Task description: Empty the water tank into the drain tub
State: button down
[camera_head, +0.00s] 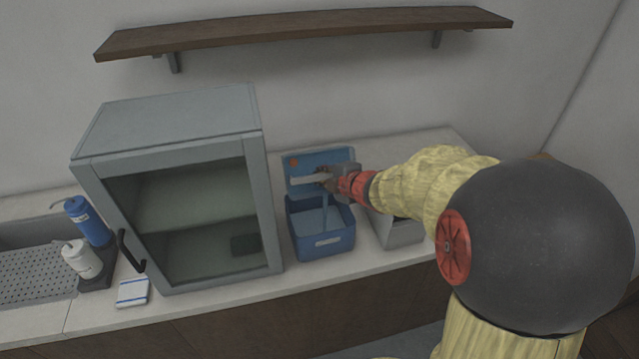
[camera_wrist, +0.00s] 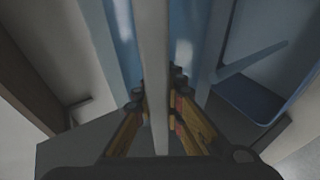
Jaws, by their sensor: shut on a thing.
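The water tank (camera_head: 320,163), a blue box with an orange mark, is above the back of the drain tub in the head view. My gripper (camera_head: 326,180) is shut on its pale handle bar. In the wrist view, the bar (camera_wrist: 154,60) runs between my fingers (camera_wrist: 160,95), with the blue tank (camera_wrist: 188,30) behind it. The tank looks tipped. The drain tub (camera_head: 323,243) is an open blue box with a pale label, standing on the counter. A pale streak (camera_head: 325,212), seemingly water, runs down from the tank into the tub. The tank's inside is hidden.
A grey cabinet with a glass door (camera_head: 190,215) stands close left of the tub. A grey-white box (camera_head: 401,234) stands to its right, partly behind my arm. Blue and white bottles (camera_head: 88,225) and a cloth (camera_head: 133,292) are at left. A wall shelf (camera_head: 310,32) hangs above.

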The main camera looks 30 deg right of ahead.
aim_at(323, 193)
jog(key=shift+s+a+f+t+b, duration=0.1)
jog(key=shift+s+f+t+b, duration=0.35)
jog(key=shift+b, duration=2.25)
jog(key=shift+s+a+f+t+b, duration=0.2)
jog(key=shift+t+b, duration=0.45)
jog(key=shift+b, duration=2.05)
jog(key=shift+d+n+b, duration=0.15)
jog(key=shift+n+b, duration=0.15)
jog(key=shift+b, duration=0.3)
jog(key=shift+f+t+b, duration=0.15)
jog(key=shift+t+b, duration=0.15)
jog(key=shift+b, duration=0.25)
jog(key=shift+s+f+t+b, duration=0.3)
jog(key=shift+t+b, duration=0.1)
jog(key=shift+b, duration=0.85)
jog(key=shift+s+a+f+t+h, duration=0.2)
jog(key=shift+s+t+h, duration=0.2)
jog(key=shift+t, duration=0.3)
jog(key=shift+s+a+f+n+t, duration=0.15)
jog(key=shift+s+n+t, duration=0.2)
jog(key=shift+t, duration=0.35)
jog(key=shift+s+a+f+n+t, duration=0.1)
jog(key=shift+s+n+t, duration=0.25)
jog(key=shift+t, duration=0.35)
